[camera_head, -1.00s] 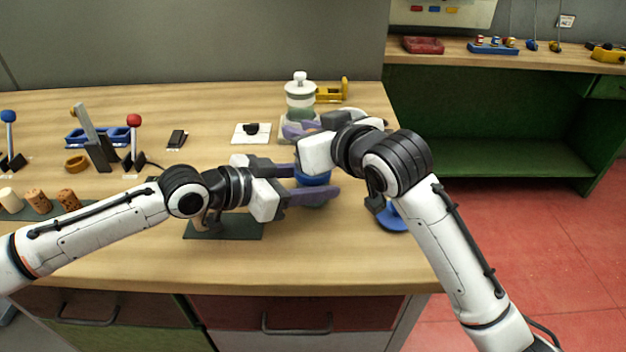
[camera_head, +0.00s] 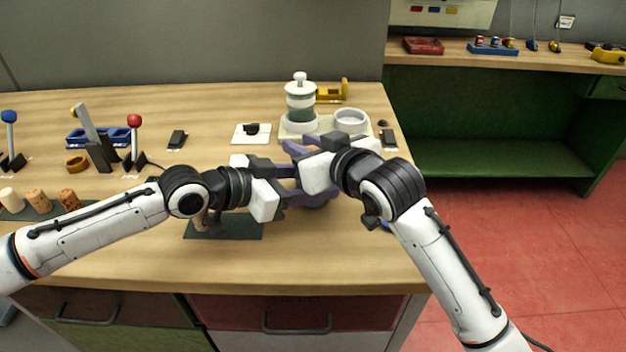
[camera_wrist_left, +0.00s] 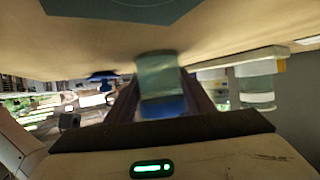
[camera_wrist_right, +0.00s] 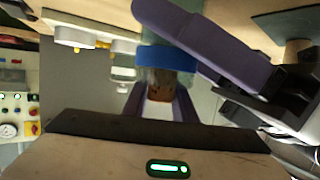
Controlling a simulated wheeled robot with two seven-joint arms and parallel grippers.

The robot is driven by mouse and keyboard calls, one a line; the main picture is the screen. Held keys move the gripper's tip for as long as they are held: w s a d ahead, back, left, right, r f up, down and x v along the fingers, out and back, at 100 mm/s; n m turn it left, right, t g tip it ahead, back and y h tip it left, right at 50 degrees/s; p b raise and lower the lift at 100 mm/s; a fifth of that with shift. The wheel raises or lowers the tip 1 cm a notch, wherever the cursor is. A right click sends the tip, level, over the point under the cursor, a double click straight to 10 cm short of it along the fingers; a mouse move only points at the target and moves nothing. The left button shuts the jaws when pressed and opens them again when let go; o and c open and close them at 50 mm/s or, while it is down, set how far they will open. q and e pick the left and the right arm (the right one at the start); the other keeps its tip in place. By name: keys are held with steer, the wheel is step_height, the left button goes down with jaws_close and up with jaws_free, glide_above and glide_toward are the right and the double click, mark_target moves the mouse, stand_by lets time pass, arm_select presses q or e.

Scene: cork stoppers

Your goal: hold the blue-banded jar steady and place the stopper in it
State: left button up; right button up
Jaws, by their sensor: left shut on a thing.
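The blue-banded jar (camera_wrist_left: 158,72) is clear, greenish glass with a blue band near its mouth. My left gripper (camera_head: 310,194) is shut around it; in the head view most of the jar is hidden. The jar also shows in the right wrist view (camera_wrist_right: 165,57), with a left finger across it. A brown cork stopper (camera_wrist_right: 159,92) shows at the jar's mouth between the fingertips of my right gripper (camera_wrist_right: 160,98), which looks shut on it. I cannot tell how deep the stopper sits.
A dark mat (camera_head: 235,229) lies in front of my left gripper. A white-lidded jar (camera_head: 300,100) and a white ring (camera_head: 350,121) stand on a base behind.

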arm_select(q)
steer(key=shift+r, duration=0.2)
arm_select(e)
steer(key=o, duration=0.3)
step_height(320, 180, down, 2)
steer(key=shift+s+f, duration=0.15)
steer(key=shift+f, duration=0.1)
arm_select(q)
steer(key=shift+w+a+f, duration=0.1)
steer(key=shift+w, duration=0.05)
arm_select(e)
steer(key=v, duration=0.4)
steer(key=r+v, duration=0.1)
steer(key=v, duration=0.3)
steer(key=r+v, duration=0.1)
steer(key=v, duration=0.3)
arm_select(q)
steer(key=o, duration=1.4)
